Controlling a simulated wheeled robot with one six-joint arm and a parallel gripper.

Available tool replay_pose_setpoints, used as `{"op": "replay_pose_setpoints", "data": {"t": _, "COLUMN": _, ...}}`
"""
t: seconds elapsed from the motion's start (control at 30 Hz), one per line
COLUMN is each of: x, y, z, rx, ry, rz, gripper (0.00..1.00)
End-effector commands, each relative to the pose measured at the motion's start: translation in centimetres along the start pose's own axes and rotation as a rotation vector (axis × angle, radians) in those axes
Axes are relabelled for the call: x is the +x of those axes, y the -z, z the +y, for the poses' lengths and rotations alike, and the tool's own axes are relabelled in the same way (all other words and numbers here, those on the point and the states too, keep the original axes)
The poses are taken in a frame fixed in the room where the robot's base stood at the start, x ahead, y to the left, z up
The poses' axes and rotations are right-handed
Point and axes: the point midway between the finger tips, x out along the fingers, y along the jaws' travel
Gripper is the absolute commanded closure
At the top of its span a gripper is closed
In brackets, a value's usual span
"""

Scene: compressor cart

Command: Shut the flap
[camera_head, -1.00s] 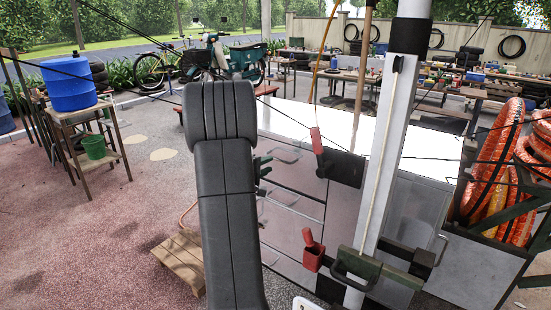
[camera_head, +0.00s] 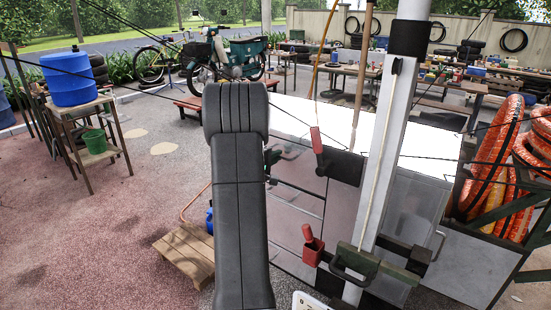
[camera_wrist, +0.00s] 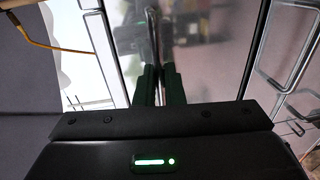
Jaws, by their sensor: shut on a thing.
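The cart has a white top (camera_head: 335,120) and glossy front panels (camera_head: 297,205). My arm crosses the left part of its front in the head view and hides some of it. My gripper (camera_head: 278,157) is beside the cart's left front, small and dark there. In the wrist view my gripper (camera_wrist: 158,85) has its dark green fingers close together on an upright metal handle (camera_wrist: 152,35). A glossy grey panel (camera_wrist: 205,50), apparently the flap, lies behind the handle. I cannot tell how far the flap stands from its frame.
A wooden step (camera_head: 186,254) stands on the floor left of the cart. A red holder (camera_head: 312,248) and a white post (camera_head: 385,150) stand at its near side. Wire handles (camera_wrist: 285,65) show right of my fingers. Open floor (camera_head: 90,240) lies to the left.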

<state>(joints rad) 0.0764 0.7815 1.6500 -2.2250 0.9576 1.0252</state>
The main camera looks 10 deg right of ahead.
Motion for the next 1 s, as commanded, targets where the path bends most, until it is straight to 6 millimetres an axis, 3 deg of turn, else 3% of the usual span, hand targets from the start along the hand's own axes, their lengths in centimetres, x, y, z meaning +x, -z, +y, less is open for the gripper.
{"op": "replay_pose_setpoints", "data": {"t": 0.63, "x": 1.2, "y": -0.2, "z": 0.2, "rx": -0.001, "ry": 0.101, "rz": -0.003, "gripper": 1.0}}
{"op": "replay_pose_setpoints", "data": {"t": 0.67, "x": 1.3, "y": -0.2, "z": 0.2, "rx": 0.0, "ry": 0.1, "rz": -0.003, "gripper": 0.87}}
{"op": "replay_pose_setpoints", "data": {"t": 0.73, "x": 1.2, "y": -0.2, "z": 0.2, "rx": 0.0, "ry": 0.099, "rz": -0.003, "gripper": 0.75}}
{"op": "replay_pose_setpoints", "data": {"t": 1.0, "x": 1.1, "y": -0.1, "z": 0.2, "rx": -0.001, "ry": 0.1, "rz": -0.001, "gripper": 0.75}}
